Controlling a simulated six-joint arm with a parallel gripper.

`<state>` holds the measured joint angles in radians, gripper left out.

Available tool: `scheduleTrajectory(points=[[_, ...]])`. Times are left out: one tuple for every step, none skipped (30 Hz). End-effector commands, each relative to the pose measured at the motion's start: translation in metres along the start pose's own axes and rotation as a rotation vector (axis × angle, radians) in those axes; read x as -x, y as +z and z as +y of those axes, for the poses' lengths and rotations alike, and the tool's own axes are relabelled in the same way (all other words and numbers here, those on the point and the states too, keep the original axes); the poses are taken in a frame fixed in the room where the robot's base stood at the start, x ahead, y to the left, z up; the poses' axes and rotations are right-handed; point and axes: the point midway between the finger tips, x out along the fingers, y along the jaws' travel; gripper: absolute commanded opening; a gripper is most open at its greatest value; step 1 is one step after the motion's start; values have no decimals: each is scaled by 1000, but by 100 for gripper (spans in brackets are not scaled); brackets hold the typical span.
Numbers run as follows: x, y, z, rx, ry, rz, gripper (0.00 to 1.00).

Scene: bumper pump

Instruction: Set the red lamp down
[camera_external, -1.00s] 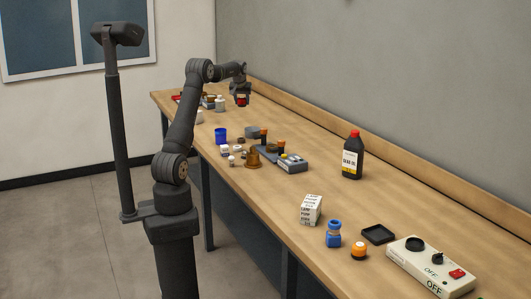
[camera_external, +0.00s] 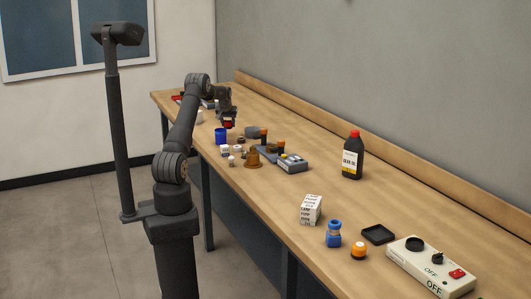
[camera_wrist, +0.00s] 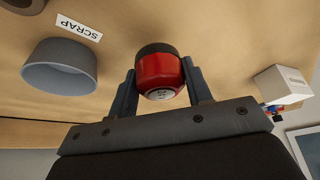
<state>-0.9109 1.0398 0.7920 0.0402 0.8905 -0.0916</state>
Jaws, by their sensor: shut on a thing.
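The red lamp (camera_wrist: 159,74) is red with a dark end and sits between the two fingers of my gripper (camera_wrist: 160,88) in the wrist view. In the external view my gripper (camera_external: 228,122) is shut on it, and the lamp shows as a small red patch (camera_external: 228,125). The lamp appears held above the far part of the bench, just behind the blue cup (camera_external: 221,136). The exact gap between the lamp and the bench top cannot be told.
The wrist view shows a grey-blue round bin (camera_wrist: 60,67) beside a SCRAP label (camera_wrist: 79,26), and a white box (camera_wrist: 282,84). On the wooden bench (camera_external: 285,195), several small parts cluster near the gripper. A black oil bottle (camera_external: 352,158) and a control box (camera_external: 430,266) stand nearer.

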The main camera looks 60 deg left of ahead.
Motion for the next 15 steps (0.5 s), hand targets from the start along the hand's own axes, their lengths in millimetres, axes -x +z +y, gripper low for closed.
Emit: scheduleTrajectory(points=[[-2,-1,-2,0,0,1,22],[-3,0,-2,0,0,1,22],[-6,1,-2,0,0,0,22],[-9,2,-2,0,0,0,22],[-12,4,-2,0,0,0,22],[-18,7,-2,0,0,-2,22],[-22,10,-2,0,0,-3,22],[-27,12,-2,0,0,-3,22],[-32,14,-2,0,0,-2,22],[-35,15,-2,0,0,-1,22],[-36,16,-2,0,0,-1,22],[-37,16,-2,0,0,1,22],[-38,16,-2,0,0,1,22],[-37,16,-2,0,0,2,22],[-37,16,-2,0,0,2,22]])
